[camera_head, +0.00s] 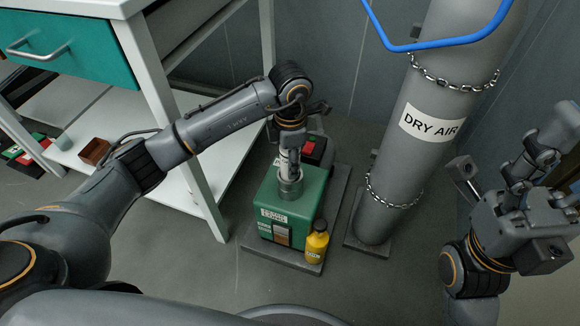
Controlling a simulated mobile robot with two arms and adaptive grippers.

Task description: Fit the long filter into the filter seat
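The long filter (289,158) is a pale, upright cylinder above the green box. Its lower end meets the grey, ring-shaped filter seat (291,186) on top of the box. I cannot tell how deep it sits in the seat. My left gripper (290,138) points down and appears shut around the filter's upper part. Its fingers and the filter's top are partly hidden by the wrist. My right gripper (503,211) is at the far right, open and empty, well away from the seat.
The green box (255,202) stands on a grey base plate, with a yellow bottle (316,242) at its front right corner. A chained grey DRY AIR cylinder (405,145) stands to the right. A white table frame (205,205) is close on the left.

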